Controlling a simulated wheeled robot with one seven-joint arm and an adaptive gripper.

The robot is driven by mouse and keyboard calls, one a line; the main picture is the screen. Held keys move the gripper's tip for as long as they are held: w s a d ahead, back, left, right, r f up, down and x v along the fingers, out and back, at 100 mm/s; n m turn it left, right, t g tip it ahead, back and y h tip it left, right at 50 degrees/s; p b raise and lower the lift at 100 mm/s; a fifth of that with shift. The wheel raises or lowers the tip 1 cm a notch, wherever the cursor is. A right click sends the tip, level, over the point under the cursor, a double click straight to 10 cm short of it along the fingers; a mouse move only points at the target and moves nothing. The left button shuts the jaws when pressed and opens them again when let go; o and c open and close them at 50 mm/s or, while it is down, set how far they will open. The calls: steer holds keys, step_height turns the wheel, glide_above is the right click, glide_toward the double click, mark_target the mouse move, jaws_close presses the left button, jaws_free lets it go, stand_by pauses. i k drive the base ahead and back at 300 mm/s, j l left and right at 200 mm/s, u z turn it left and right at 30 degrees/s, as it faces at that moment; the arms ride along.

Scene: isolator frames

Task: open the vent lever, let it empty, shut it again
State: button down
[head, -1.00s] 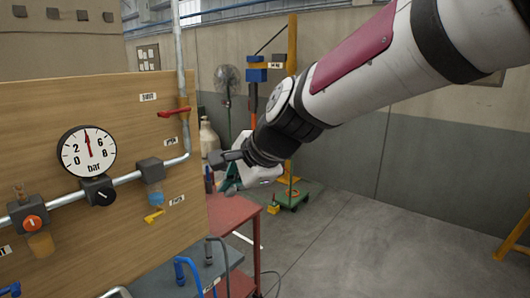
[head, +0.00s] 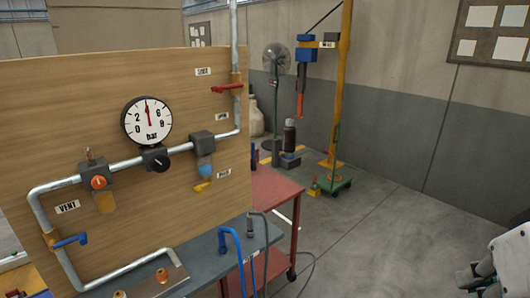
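The vent lever (head: 70,240) is a blue handle on a brass-coloured valve body at the panel's lower left, under the VENT label (head: 68,207). Its handle points right, across the steep run of pipe (head: 64,262). The round white gauge (head: 147,120), marked bar, has its red needle pointing nearly straight up, near mid-scale. My gripper (head: 480,278) is at the bottom right corner, partly cut off by the picture edge. It is far from the vent lever and touches nothing I can see. Its finger opening is not clear.
A red cart (head: 277,190) stands behind.

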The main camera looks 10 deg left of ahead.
mark_target(82, 237)
steer(key=j+u, duration=0.15)
steer(key=u, duration=2.65)
steer(key=j, duration=0.1)
